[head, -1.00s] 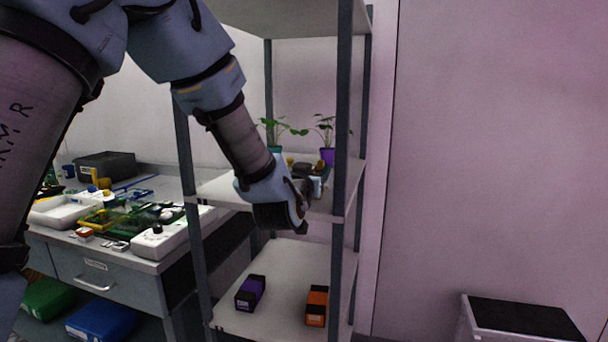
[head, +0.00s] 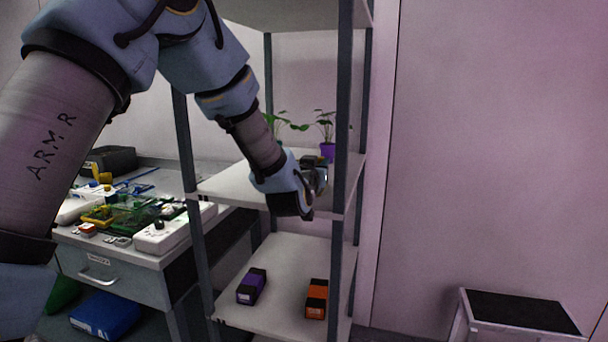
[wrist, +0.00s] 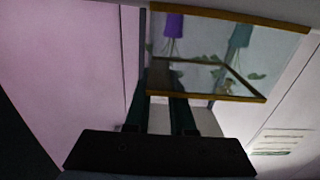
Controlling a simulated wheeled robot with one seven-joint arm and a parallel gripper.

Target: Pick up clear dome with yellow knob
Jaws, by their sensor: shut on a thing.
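The clear dome (wrist: 205,50) shows in the wrist view as a see-through, box-like cover with yellow-brown edges. The plants show through it. My gripper (wrist: 168,85) is shut on it, with the fingers reaching up to its near side. The yellow knob cannot be made out, and the fingers' exact grip on it is hidden. In the head view my gripper (head: 318,178) is over the right part of the middle shelf (head: 240,187). My wrist covers most of the held dome there, so its height above the shelf is unclear.
Two potted plants, one in a purple pot (head: 327,151), stand at the back of the middle shelf. A rack post (head: 342,120) is close right of my gripper. A purple-black box (head: 251,287) and an orange-black box (head: 316,299) are on the lower shelf. A cluttered bench (head: 150,262) is left.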

